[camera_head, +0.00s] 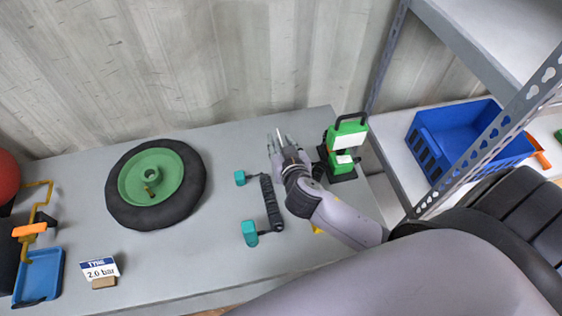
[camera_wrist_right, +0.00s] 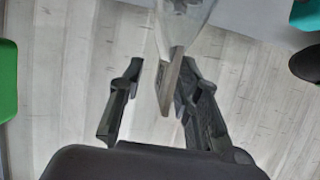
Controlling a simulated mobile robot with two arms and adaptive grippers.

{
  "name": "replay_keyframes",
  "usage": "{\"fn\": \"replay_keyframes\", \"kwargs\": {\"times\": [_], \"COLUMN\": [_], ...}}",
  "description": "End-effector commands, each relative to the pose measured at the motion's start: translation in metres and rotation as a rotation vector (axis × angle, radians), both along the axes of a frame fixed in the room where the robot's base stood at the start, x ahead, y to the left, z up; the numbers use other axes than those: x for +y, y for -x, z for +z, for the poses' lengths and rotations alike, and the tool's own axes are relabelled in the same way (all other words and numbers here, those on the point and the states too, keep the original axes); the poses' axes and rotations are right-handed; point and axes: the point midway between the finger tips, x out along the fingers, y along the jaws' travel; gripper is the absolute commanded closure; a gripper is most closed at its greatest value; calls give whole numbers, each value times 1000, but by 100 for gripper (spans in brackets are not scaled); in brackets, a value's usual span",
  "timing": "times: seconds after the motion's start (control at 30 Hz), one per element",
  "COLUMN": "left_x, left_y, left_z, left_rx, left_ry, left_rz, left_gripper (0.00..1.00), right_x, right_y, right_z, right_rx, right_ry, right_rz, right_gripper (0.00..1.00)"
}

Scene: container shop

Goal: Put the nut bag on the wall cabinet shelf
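My right gripper (camera_head: 277,142) is above the grey workbench, left of the green and black device. In the right wrist view its two dark fingers (camera_wrist_right: 157,98) are apart. A clear, tapering bag-like thing (camera_wrist_right: 180,28), likely the nut bag, reaches down between them. Its narrow grey-brown end (camera_wrist_right: 169,86) lies close to the right-hand finger, with a gap to the left-hand one. In the head view the bag is too small to make out at the fingertips. No wall cabinet is clearly recognisable. My left gripper is not in view.
The workbench (camera_head: 185,255) holds a tyre with a green hub (camera_head: 119,190), a black coiled cable with teal ends (camera_head: 270,203), a green device (camera_head: 345,140) and a tyre sign (camera_head: 100,270). A metal rack (camera_head: 480,125) with a blue crate (camera_head: 425,150) stands right.

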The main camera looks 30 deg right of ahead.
Motion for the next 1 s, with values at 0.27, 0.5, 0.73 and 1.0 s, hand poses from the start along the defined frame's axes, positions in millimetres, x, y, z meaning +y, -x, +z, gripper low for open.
{"fn": "replay_keyframes", "kwargs": {"times": [0.27, 0.5, 0.73, 1.0], "left_x": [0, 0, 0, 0], "left_y": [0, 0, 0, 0], "left_z": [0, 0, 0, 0], "left_rx": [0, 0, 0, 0], "left_ry": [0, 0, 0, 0], "left_rz": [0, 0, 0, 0], "left_gripper": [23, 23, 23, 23], "right_x": [0, 0, 0, 0], "right_y": [0, 0, 1, 1], "right_z": [0, 1, 1, 0], "right_rx": [0, 0, 0, 0], "right_ry": [0, 0, 0, 1], "right_rz": [0, 0, 0, -1], "right_gripper": [76, 92, 100, 100]}}
